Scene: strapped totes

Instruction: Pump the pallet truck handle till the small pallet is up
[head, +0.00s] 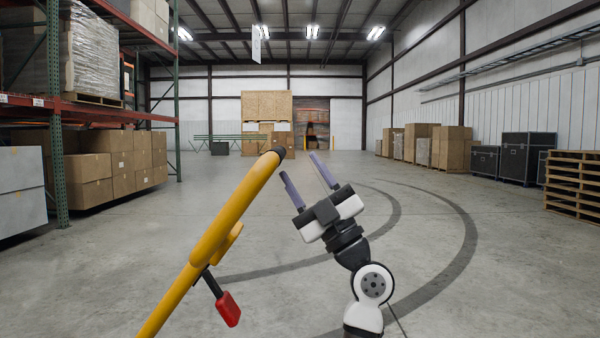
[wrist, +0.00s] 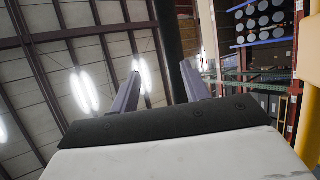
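The pallet truck handle (head: 215,235) is a yellow bar, leaning up and right from the bottom of the head view to a black end (head: 279,152). A red-tipped lever (head: 228,309) hangs from it on a dark stem. My gripper (head: 300,166) is just right of the handle's upper end, fingers spread and pointing up and left, with nothing seen held. In the wrist view, the two fingers (wrist: 160,75) stand apart. A yellow part (wrist: 311,125), likely the handle, shows at the right edge. A dark upright shape appears between the fingers; I cannot tell what it is. The small pallet is not seen.
Racking (head: 57,120) with boxes stands on the left. Stacked wooden pallets (head: 574,185) and black cases (head: 522,158) stand on the right, with cartons (head: 422,145) further back. The concrete floor (head: 430,215) in the middle is clear.

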